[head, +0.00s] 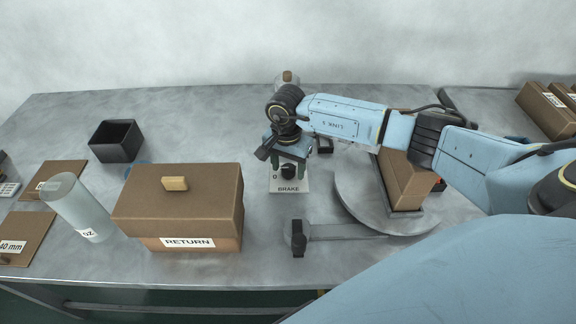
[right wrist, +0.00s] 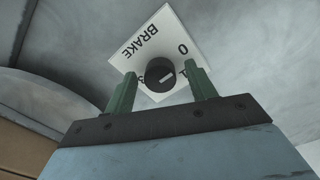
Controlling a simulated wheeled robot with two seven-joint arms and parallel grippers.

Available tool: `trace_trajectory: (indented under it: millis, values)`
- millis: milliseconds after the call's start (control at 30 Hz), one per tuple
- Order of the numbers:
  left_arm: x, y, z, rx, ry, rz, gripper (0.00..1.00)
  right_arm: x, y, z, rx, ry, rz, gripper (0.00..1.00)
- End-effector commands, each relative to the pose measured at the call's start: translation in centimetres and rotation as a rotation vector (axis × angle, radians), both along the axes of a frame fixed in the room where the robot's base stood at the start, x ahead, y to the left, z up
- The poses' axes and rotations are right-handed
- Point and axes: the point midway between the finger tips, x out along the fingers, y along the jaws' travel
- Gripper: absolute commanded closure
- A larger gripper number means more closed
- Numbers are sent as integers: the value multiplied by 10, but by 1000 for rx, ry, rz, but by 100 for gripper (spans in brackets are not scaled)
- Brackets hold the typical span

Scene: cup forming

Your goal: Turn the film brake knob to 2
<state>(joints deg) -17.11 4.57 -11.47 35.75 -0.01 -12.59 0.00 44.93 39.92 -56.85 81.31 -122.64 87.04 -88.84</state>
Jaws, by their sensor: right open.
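The film brake knob (head: 288,171) is a round black knob on a white plate (head: 290,186) marked BRAKE, with a 0 at its left in the head view. Other marks on the plate are partly hidden there. My right gripper (head: 289,160) is over the plate. In the right wrist view its two green fingers (right wrist: 160,88) stand apart, one to each side of the knob. I cannot tell whether they touch it. My left gripper is not in view.
A brown box (head: 180,212) labelled RETURN stands left of the plate. A round grey turntable (head: 356,204) with a brown block (head: 405,182) is at the right. A black bin (head: 116,141) and a translucent cylinder (head: 76,206) are further left. Bare table lies in front of the plate.

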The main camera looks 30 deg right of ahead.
Motion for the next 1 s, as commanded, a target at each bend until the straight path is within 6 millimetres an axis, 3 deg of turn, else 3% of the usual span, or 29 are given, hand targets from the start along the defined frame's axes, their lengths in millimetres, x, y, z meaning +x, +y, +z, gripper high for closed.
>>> trace_trajectory:
  millis: [233,567,1000]
  values:
    - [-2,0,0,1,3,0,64,0,0,0,1,-1,0,47]
    - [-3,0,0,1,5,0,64,0,0,0,1,0,0,89]
    - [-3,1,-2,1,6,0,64,0,0,0,1,-1,-106,89]
